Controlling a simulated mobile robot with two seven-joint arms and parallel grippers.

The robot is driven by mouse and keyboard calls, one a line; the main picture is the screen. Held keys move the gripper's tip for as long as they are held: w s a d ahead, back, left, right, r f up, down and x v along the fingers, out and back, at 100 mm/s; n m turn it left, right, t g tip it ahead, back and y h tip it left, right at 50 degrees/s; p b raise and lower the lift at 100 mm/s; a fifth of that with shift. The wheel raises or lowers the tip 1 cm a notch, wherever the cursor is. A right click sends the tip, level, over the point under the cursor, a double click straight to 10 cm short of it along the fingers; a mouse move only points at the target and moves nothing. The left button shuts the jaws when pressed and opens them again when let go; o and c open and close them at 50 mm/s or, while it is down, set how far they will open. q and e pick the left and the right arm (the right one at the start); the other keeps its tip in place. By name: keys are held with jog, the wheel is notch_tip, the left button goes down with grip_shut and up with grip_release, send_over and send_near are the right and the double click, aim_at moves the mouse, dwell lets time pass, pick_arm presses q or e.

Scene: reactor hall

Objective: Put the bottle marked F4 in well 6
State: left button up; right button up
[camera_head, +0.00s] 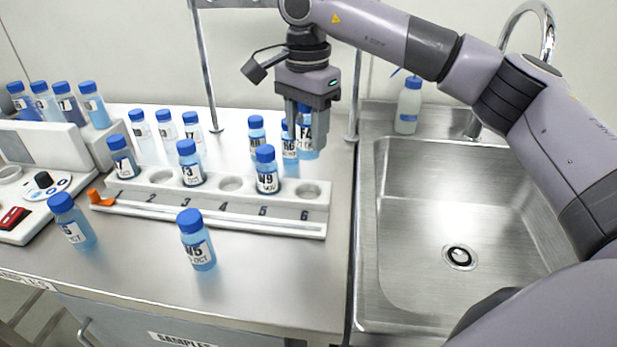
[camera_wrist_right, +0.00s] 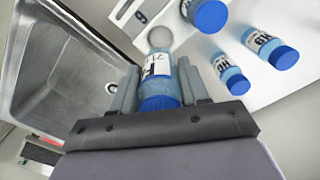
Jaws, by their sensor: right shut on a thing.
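The bottle marked F4 (camera_head: 307,138) has blue liquid, a blue cap and a white label. My right gripper (camera_head: 308,108) is shut on it near the cap and holds it upright in the head view, behind the right end of the rack. In the right wrist view the bottle (camera_wrist_right: 158,72) is between the fingers (camera_wrist_right: 160,90). Well 6 (camera_head: 308,191) is the empty round hole at the right end of the white rack (camera_head: 215,211). An empty well (camera_wrist_right: 160,37) shows just beyond the bottle in the wrist view. My left gripper is not in view.
Bottles stand in wells 1 (camera_head: 123,160), 3 (camera_head: 190,168) and 5 (camera_head: 267,175); wells 2 and 4 are empty. Several bottles stand behind the rack, one (camera_head: 289,145) close beside F4. Bottle W5 (camera_head: 197,245) stands in front. The sink (camera_head: 450,200) lies right.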

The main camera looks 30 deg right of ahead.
notch_tip(320, 180, down, 10)
jog(key=shift+r, duration=0.1)
dwell(0.4)
jog(key=shift+f, duration=0.25)
jog(key=o, duration=1.1)
jog(key=shift+r, duration=0.1)
notch_tip(320, 180, up, 12)
jog(key=shift+r, duration=0.2)
jog(key=shift+f, duration=0.1)
